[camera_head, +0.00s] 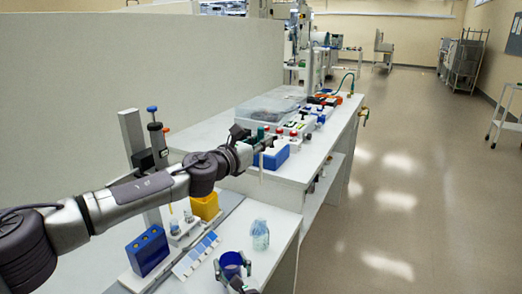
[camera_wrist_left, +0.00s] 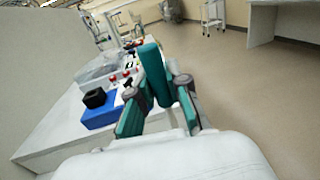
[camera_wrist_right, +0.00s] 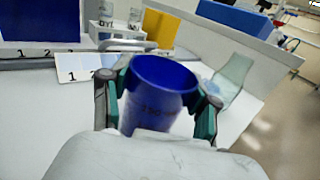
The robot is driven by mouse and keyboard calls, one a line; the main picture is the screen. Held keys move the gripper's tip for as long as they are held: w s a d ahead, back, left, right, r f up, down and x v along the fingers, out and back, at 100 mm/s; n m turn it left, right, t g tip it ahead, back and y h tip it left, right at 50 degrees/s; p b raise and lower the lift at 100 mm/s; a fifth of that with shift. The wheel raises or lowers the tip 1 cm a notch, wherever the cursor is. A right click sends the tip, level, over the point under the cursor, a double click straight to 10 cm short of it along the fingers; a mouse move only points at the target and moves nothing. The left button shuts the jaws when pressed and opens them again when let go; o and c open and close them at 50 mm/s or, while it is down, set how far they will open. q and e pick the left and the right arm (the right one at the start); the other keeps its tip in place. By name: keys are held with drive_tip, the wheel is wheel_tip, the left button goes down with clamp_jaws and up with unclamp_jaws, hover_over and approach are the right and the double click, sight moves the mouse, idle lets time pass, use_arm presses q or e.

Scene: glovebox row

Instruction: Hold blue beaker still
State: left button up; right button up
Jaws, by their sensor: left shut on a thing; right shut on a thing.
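The blue beaker (camera_head: 231,260) is upright at the near end of the white bench, close to its front edge. My right gripper (camera_head: 233,276) is shut on it, with one finger on each side. In the right wrist view the beaker (camera_wrist_right: 160,95) shows its open rim and faint markings; its base is hidden, so I cannot tell whether it touches the bench. My left gripper (camera_head: 266,145) is further along the bench, beside a blue box (camera_head: 270,157). In the left wrist view it is shut on a teal cylinder (camera_wrist_left: 152,72), which stands up between the fingers.
A blue block with holes (camera_head: 147,251), a card with blue patches (camera_head: 196,256) and a yellow box (camera_head: 205,206) are to the left. A clear lidded tub (camera_head: 262,109) sits further back. The floor at right is open.

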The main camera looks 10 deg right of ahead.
use_arm(q)
drive_tip(key=shift+r, duration=3.6)
drive_tip(key=s+a+f, duration=0.2)
drive_tip(key=f, duration=0.4)
drive_tip(key=s+a+f, duration=0.2)
drive_tip(key=a+f, duration=0.1)
drive_tip(key=f, duration=0.2)
hover_over(232, 270)
drive_tip(key=w, duration=0.3)
wheel_tip(232, 270, down, 7)
wheel_tip(232, 270, down, 11)
drive_tip(key=shift+w+f, duration=0.1)
